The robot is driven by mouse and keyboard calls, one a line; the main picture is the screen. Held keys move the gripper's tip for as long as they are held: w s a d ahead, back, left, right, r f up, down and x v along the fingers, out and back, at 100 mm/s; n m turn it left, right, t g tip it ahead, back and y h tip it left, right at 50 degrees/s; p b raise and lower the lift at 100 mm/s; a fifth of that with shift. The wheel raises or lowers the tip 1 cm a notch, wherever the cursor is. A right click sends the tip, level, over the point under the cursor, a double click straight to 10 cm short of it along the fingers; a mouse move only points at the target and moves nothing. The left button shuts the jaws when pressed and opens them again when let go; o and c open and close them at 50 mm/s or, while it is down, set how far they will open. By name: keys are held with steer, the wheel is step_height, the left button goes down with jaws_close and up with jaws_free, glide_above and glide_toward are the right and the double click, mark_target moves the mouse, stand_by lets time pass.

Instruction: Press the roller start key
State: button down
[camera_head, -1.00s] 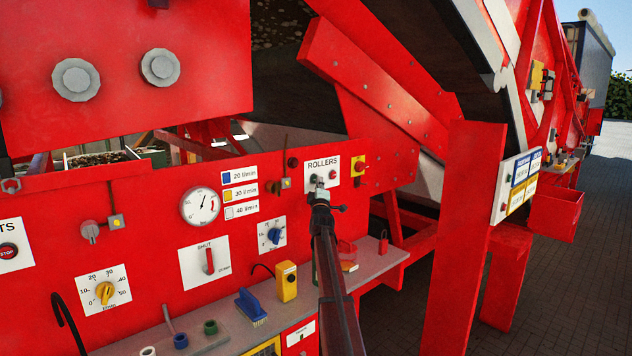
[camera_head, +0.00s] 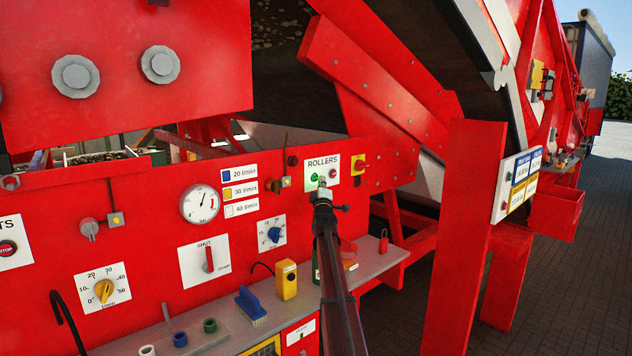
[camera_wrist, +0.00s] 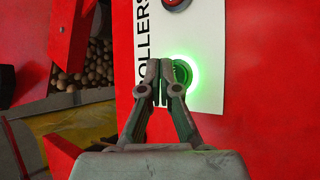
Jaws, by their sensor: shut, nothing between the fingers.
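The white ROLLERS plate (camera_head: 322,163) sits on the red machine panel. Its round green start key (camera_head: 314,177) glows; in the wrist view the key (camera_wrist: 181,74) is lit with a bright green halo. A red key (camera_head: 333,173) is to its right on the same plate, and it shows at the top of the wrist view (camera_wrist: 261,3). My gripper (camera_head: 322,184) is shut and empty in front of the plate. In the wrist view my gripper (camera_wrist: 160,76) has its fingertips beside the green key and overlaps its left edge. I cannot tell whether they touch it.
A yellow switch box with a red knob (camera_head: 358,164) is right of the plate. A blue dial (camera_head: 274,234) and a gauge (camera_head: 200,204) are on the left. A grey shelf (camera_head: 222,337) with a blue brush (camera_head: 250,305) and a yellow box (camera_head: 286,280) runs below.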

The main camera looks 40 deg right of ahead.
stand_by(0.3)
steer(key=s+b, duration=0.1)
steer(key=s, duration=0.2)
steer(key=s+b, duration=0.1)
steer(key=s, duration=0.1)
steer(key=shift+d+b, duration=0.25)
steer(key=shift+b, duration=0.05)
stand_by(0.6)
